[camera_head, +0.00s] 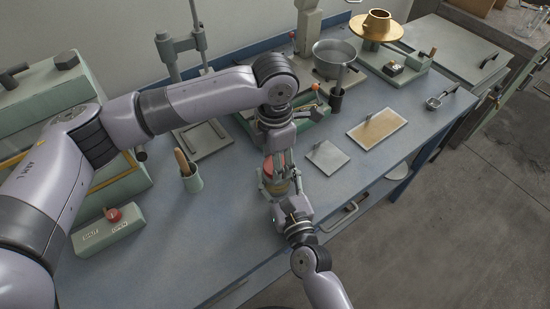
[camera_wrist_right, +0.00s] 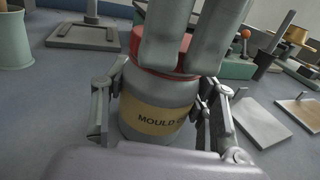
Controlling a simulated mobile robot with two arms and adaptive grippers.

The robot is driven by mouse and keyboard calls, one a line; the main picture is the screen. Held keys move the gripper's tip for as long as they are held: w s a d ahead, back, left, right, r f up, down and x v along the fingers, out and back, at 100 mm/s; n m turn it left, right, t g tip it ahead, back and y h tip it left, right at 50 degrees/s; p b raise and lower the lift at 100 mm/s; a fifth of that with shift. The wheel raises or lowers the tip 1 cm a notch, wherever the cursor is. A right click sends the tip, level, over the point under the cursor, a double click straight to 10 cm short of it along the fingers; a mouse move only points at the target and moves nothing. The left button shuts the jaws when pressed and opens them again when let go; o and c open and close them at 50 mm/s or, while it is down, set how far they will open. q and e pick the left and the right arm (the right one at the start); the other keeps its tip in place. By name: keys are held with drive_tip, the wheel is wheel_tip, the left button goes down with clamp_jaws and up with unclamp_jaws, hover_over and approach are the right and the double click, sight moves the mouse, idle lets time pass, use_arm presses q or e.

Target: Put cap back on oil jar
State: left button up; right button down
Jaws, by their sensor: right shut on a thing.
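The oil jar (camera_wrist_right: 155,105) is a grey cylinder with a yellow band lettered "MOULD O…". In the head view the jar (camera_head: 279,186) stands near the bench's front edge, partly hidden by my grippers. My right gripper (camera_wrist_right: 160,115) is shut around its body, one finger on each side. The red cap (camera_wrist_right: 149,45) is at the top of the jar; whether it is fully seated is hidden. My left gripper (camera_head: 273,163) reaches down from above, its two fingers at the cap and covering part of it. I cannot tell whether they are closed on it.
A green cup with wooden handles (camera_head: 191,178) and a green block with a red knob (camera_head: 108,232) stand to the left. A grey plate (camera_head: 328,158) and a tan board (camera_head: 377,129) lie to the right. A green fixture (camera_head: 312,113) stands close behind the grippers.

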use_arm(q)
drive_tip(key=o, duration=0.4)
drive_tip(key=shift+o, duration=0.2)
drive_tip(key=shift+r, duration=2.25)
drive_tip(key=shift+c, duration=0.4)
